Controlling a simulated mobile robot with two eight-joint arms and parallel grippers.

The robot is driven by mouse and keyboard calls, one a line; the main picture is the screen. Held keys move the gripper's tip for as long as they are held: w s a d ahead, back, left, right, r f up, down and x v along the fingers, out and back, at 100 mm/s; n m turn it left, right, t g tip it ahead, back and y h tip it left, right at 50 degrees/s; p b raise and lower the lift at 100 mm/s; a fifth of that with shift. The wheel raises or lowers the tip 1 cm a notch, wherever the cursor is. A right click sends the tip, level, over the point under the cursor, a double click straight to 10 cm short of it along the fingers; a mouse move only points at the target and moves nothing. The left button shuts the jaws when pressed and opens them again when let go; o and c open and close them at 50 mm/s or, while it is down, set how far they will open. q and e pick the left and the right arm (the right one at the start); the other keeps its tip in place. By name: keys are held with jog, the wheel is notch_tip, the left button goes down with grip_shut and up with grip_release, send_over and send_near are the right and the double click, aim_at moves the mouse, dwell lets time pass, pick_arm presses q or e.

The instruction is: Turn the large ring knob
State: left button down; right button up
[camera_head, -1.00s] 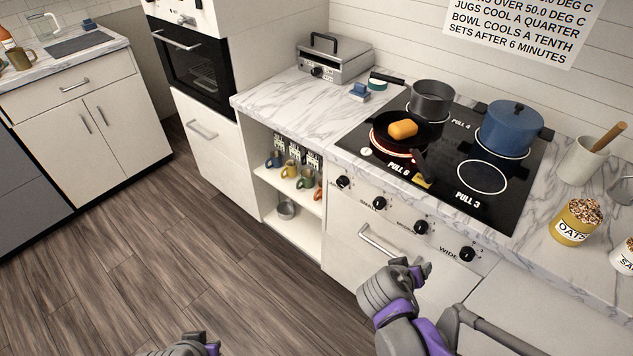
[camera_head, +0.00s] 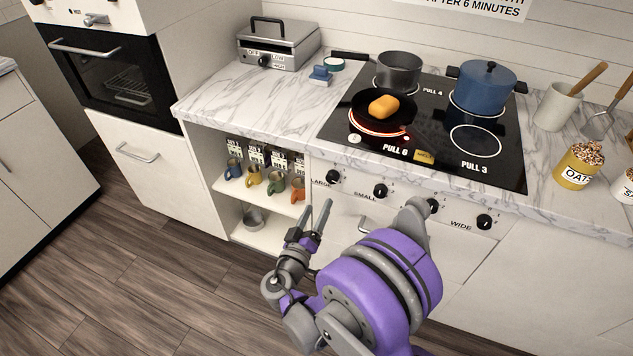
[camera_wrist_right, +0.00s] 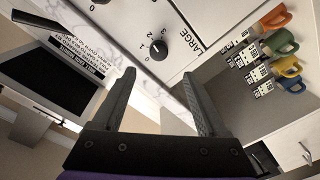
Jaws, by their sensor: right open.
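The black knob (camera_head: 333,177) beside the "LARGE" label is at the left end of the knob row on the white front panel below the cooktop. It also shows in the right wrist view (camera_wrist_right: 160,49), with a printed number scale around it. My right gripper (camera_head: 314,212) is open and empty, below and left of the knob in the head view. In the right wrist view its two fingers (camera_wrist_right: 159,92) stand wide apart, with the knob beyond the gap between them and not touched. My left gripper is not in view.
More knobs sit to the right, by "SMALL" (camera_head: 380,190) and "WIDE" (camera_head: 484,222). A drawer handle (camera_head: 368,224) is below, partly hidden by my arm. A black pan (camera_head: 362,105) with a yellow block is on a glowing ring. Mugs (camera_head: 254,176) stand on the open shelf at left.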

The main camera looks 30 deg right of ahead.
aim_at(331, 180)
jog(key=x, duration=1)
jog(key=shift+d, duration=0.35)
grip_shut()
